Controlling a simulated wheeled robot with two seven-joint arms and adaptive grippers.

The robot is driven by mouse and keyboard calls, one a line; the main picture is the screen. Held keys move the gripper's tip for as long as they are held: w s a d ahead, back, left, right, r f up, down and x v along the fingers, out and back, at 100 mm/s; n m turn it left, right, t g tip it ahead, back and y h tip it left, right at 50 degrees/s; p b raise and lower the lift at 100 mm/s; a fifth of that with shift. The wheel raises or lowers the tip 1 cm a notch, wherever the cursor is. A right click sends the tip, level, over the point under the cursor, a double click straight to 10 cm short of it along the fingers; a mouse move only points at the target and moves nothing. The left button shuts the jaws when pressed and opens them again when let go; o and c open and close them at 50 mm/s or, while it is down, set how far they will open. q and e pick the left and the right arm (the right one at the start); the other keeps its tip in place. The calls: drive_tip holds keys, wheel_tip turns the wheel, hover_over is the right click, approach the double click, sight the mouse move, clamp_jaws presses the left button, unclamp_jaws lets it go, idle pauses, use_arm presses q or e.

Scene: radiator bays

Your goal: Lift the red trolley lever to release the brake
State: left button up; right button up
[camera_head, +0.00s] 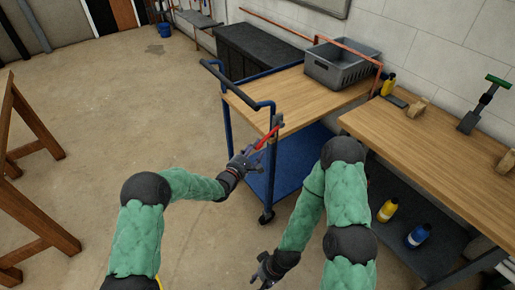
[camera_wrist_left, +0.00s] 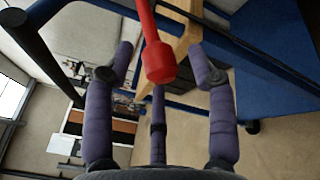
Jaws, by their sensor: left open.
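The red lever (camera_head: 268,137) is on the near corner post of the blue trolley (camera_head: 295,170), slanting down toward my left gripper (camera_head: 254,157). My left gripper is open at the lever's lower end. In the left wrist view the red lever (camera_wrist_left: 157,58) shows large, with its thick rounded end in the gap between the spread purple fingers of my left gripper (camera_wrist_left: 162,62). The fingers are not closed on it; whether any touches it I cannot tell. My right gripper (camera_head: 263,272) hangs low over the floor, away from the trolley; its finger opening is too small to judge.
A wooden frame (camera_head: 35,185) stands at left; the floor between is clear.

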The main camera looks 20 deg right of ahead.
sight(268, 136)
use_arm(q)
drive_tip(key=shift+b+x, duration=0.3)
drive_tip(key=shift+x, duration=1)
drive_tip(key=shift+c, duration=0.2)
